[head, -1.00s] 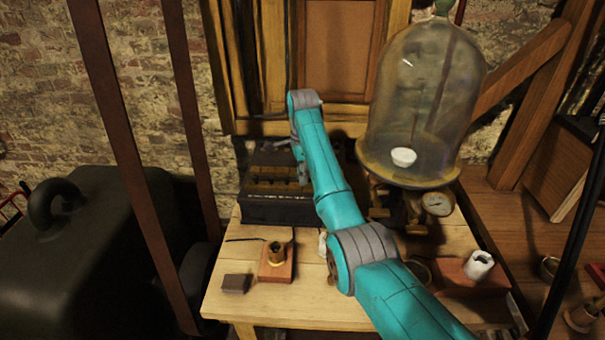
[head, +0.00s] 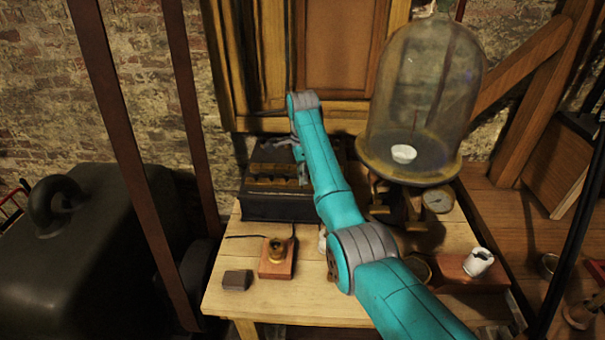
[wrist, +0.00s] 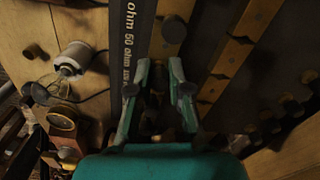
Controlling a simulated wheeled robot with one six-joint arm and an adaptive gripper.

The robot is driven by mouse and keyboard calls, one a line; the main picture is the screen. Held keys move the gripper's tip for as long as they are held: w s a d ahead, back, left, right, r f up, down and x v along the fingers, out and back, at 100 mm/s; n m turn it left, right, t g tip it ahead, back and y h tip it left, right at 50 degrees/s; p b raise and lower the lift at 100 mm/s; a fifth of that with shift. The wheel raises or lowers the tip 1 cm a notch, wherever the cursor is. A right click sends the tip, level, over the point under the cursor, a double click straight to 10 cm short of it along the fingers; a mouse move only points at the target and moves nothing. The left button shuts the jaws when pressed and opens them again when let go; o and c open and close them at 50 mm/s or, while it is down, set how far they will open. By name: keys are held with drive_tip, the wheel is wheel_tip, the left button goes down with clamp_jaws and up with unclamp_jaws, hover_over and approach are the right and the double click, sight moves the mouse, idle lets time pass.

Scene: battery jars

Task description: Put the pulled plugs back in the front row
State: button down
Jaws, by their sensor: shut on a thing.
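A dark resistance box (head: 278,208) with brass bars on top stands at the back of the bench. In the wrist view its lettered edge (wrist: 130,35), a brass bar (wrist: 158,48) and a second brass bar with notches (wrist: 232,58) show. A round plug (wrist: 174,28) stands on the nearer bar. Several plugs (wrist: 268,126) show at the right. My gripper (wrist: 159,92) is over the box top, its fingers shut on a dark, dim thing between them, seemingly a plug; its lower end is hard to see. In the head view my gripper (head: 297,148) is partly hidden by my arm.
A glass bell jar (head: 420,95) on a stand with a gauge is close right of my arm. A wooden block with a brass fitting (head: 277,251) and a small dark block (head: 237,280) lie in front. A bulb in a white holder (wrist: 72,59) lies beside the box.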

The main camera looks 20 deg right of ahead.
drive_tip(key=shift+f, duration=0.2)
idle(0.5)
drive_tip(key=c, duration=1)
unclamp_jaws()
